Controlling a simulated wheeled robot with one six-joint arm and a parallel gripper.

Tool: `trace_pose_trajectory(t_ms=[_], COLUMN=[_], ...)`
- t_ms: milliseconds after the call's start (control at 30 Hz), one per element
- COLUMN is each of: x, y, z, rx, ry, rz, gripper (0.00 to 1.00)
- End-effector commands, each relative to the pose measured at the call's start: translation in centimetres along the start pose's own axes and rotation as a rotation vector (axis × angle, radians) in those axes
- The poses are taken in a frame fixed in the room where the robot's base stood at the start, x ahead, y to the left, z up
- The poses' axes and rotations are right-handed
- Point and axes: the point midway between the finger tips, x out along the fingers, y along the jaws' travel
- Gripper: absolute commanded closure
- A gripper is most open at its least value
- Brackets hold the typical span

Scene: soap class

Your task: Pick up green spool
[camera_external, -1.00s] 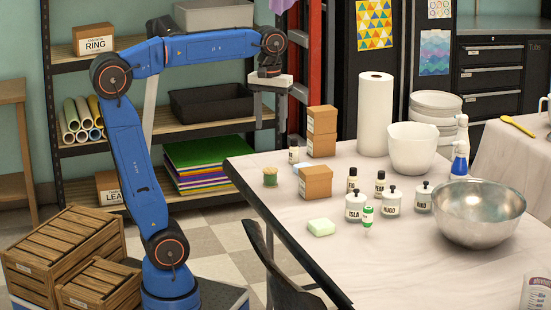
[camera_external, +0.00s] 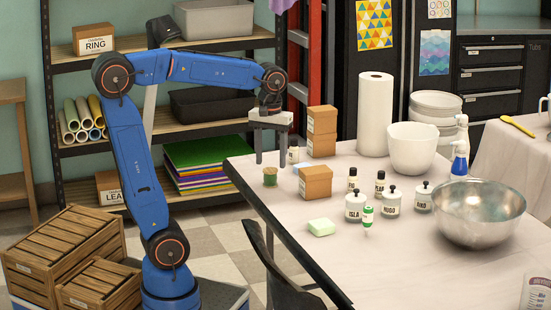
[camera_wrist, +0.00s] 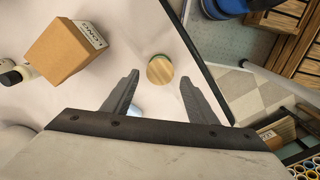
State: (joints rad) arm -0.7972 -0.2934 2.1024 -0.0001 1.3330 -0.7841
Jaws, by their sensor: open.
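The green spool (camera_external: 270,179) stands upright near the left edge of the table, with a pale wooden top and green thread around it. In the wrist view the spool (camera_wrist: 160,70) shows from above as a round wooden disc with a thin green rim. It lies just past my fingertips, roughly centred between them. My gripper (camera_external: 271,159) is open and empty, pointing down just above the spool. Its two fingers (camera_wrist: 160,82) are apart on either side of the spool's line in the wrist view, and I see no contact.
Soap (camera_external: 322,227), several bottles (camera_external: 355,206) and a metal bowl (camera_external: 480,215) stand further right. The table edge (camera_wrist: 198,55) is close to the spool.

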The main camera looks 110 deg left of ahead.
Motion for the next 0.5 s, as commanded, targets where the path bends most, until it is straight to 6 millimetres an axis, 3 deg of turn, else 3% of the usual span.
trace_pose_trajectory(t_ms=[500], x=[5.1], y=[0.1], z=[0.5], rx=[0.001], ry=[0.0], rz=[0.001], gripper=[0.47])
